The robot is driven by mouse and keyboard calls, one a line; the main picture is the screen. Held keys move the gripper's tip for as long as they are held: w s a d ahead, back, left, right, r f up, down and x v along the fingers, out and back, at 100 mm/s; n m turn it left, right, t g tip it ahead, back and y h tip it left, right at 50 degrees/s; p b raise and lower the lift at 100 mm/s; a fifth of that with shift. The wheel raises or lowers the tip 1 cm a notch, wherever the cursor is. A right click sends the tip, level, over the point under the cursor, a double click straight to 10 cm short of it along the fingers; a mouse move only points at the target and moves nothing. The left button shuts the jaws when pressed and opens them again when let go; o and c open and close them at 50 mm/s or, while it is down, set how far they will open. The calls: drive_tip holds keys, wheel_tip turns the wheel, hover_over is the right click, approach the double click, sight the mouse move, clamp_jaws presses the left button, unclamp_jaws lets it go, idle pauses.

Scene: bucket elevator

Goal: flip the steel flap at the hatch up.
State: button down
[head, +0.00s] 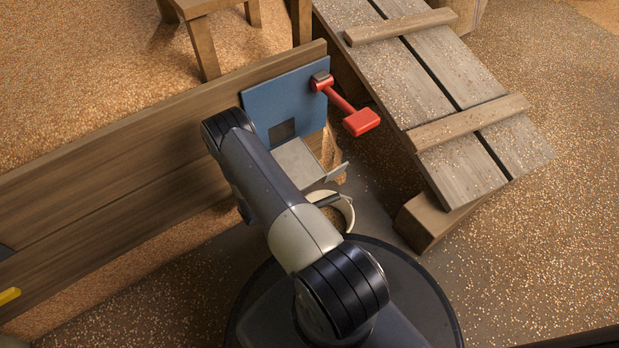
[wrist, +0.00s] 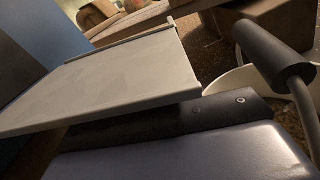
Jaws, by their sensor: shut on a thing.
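The steel flap (head: 302,163) is a flat grey plate with a small raised lip at its outer right end. In the head view it juts out from the foot of the blue hatch panel (head: 288,95), below the small square opening. It lies low and is partly covered by my arm. In the wrist view the flap (wrist: 110,80) fills the middle left, a little tilted. My gripper (wrist: 195,108) shows there as a dark bolted part right under the flap's near edge. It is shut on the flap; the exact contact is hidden. The head view hides the gripper behind my arm.
A red lever (head: 347,107) sticks out from the panel's upper right. A white bucket (head: 346,208) with a dark handle grip stands just below the flap. A wooden ramp (head: 440,90) lies to the right. A plank wall (head: 110,150) runs left. Grain covers the ground.

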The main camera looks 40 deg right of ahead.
drive_tip(key=shift+s+r, duration=0.1)
drive_tip(key=shift+s+r+n+p, duration=0.3)
drive_tip(key=shift+r+n+p, duration=0.1)
drive_tip(key=shift+r+n, duration=0.35)
drive_tip(key=r+n+p, duration=0.1)
drive_tip(key=r+n, duration=0.1)
drive_tip(key=r+n+p, duration=0.1)
drive_tip(key=r+n, duration=0.1)
drive_tip(key=s+r+n+p, duration=0.1)
drive_tip(key=r+n, duration=0.1)
drive_tip(key=r, duration=0.1)
drive_tip(key=w+r+n+p, duration=0.4)
drive_tip(key=w+r+n, duration=0.1)
drive_tip(key=r+n, duration=0.2)
drive_tip(key=shift+r, duration=0.75)
drive_tip(key=shift+w+d, duration=0.1)
drive_tip(key=shift+w, duration=0.05)
drive_tip(key=c, duration=1.4)
unclamp_jaws()
drive_tip(key=shift+n, duration=0.25)
drive_tip(key=shift+c, duration=0.2)
